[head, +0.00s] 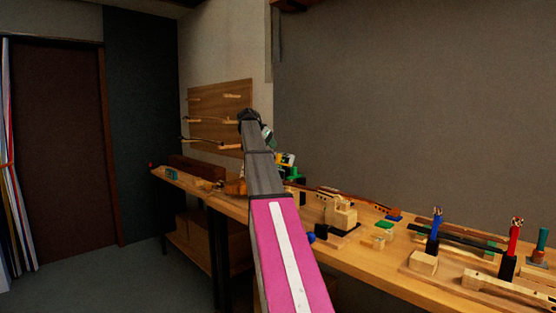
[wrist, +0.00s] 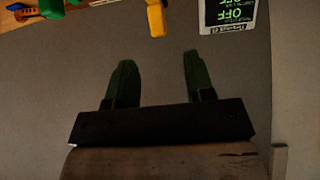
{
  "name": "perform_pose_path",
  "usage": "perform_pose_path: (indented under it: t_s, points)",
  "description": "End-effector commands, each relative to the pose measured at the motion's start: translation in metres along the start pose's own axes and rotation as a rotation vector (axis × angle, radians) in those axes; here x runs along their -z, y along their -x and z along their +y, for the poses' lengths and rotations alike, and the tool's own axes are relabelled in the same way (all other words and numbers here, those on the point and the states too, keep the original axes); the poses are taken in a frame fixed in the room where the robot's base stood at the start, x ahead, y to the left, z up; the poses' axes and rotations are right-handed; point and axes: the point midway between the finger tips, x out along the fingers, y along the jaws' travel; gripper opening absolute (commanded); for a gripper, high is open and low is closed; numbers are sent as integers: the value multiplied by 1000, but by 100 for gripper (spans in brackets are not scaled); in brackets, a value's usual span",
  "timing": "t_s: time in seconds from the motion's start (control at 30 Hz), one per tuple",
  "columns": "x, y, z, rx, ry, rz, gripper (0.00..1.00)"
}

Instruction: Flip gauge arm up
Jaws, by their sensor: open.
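My gripper (wrist: 155,75) shows in the wrist view with its two dark green fingers apart and nothing between them. Beyond the fingertips, at the top edge, a yellow bar (wrist: 156,18) hangs into view; it may be the gauge arm, but I cannot tell for sure. A green part (wrist: 51,8) is at the top left, and a label with green "OFF" lettering (wrist: 228,14) reads upside down at the top right.
The wooden bench (head: 380,270) runs along the wall. To the right stand a wooden block fixture (head: 341,216), a blue-handled tool (head: 435,232) and a red-handled tool (head: 513,243). A wooden board with pegs (head: 215,106) hangs behind my arm.

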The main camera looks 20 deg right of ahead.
Motion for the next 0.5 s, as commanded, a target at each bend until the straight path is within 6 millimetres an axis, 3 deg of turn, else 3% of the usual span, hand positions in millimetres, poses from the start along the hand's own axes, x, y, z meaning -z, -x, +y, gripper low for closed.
perform_pose_path:
  t_s: [0.17, 0.5]
  points:
    - [8, -12, 2, -3, -8, 3, 49]
    - [8, -70, 2, -3, -7, 3, 49]
